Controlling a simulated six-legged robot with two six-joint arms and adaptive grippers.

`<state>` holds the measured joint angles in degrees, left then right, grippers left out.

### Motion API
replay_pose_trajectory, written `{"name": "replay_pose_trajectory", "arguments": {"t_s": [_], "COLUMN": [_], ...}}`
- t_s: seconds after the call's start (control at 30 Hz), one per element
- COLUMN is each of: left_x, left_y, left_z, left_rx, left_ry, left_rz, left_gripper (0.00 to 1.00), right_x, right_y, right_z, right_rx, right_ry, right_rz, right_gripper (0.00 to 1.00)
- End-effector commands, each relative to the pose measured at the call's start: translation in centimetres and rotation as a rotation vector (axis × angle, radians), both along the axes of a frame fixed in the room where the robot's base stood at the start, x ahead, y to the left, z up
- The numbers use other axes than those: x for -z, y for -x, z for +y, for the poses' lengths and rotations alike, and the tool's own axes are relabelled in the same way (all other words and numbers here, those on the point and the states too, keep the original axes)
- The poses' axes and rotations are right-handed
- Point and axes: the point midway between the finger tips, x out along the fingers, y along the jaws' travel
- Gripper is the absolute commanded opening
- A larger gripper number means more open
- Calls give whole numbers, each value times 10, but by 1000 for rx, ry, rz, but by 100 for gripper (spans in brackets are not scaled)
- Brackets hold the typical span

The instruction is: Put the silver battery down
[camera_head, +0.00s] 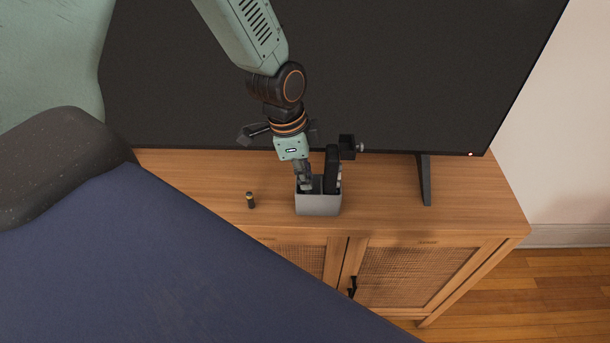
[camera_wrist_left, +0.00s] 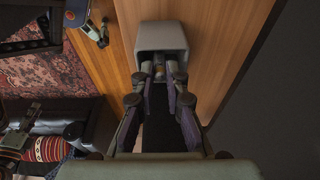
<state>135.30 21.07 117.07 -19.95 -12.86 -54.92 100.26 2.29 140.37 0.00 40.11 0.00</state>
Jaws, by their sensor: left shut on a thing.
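My left gripper (camera_head: 304,184) reaches down from above into a small grey open-topped box (camera_head: 318,206) on the wooden cabinet. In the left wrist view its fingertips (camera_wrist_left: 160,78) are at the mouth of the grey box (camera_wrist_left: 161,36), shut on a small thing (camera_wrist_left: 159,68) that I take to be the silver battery. The fingers and box walls hide most of it, and its colour is unclear. In the head view it cannot be made out. My right gripper is not in view.
A dark battery with a gold band (camera_head: 250,200) stands on the cabinet top (camera_head: 470,205), left of the box. A long black thing (camera_head: 331,165) stands upright in the box. A large television (camera_head: 400,70) stands close behind.

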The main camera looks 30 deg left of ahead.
Motion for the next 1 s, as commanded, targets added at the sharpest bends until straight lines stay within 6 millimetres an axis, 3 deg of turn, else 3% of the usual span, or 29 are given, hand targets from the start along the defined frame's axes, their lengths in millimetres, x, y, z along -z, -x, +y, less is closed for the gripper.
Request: {"name": "replay_pose_trajectory", "arguments": {"t_s": [0.8,0.83,0.93,1.0], "left_x": [15,15,14,14], "left_y": [-1,-1,-1,-1], "left_z": [0,0,0,0], "left_rx": [-1,-1,-1,-1], "left_ry": [0,0,0,0], "left_rz": [-2,-2,-2,-2], "left_gripper": [0,14,22,22], "right_x": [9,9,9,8], "right_y": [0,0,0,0], "right_z": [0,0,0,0], "right_rx": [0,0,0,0], "right_ry": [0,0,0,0], "right_rz": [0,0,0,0], "right_gripper": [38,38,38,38]}}
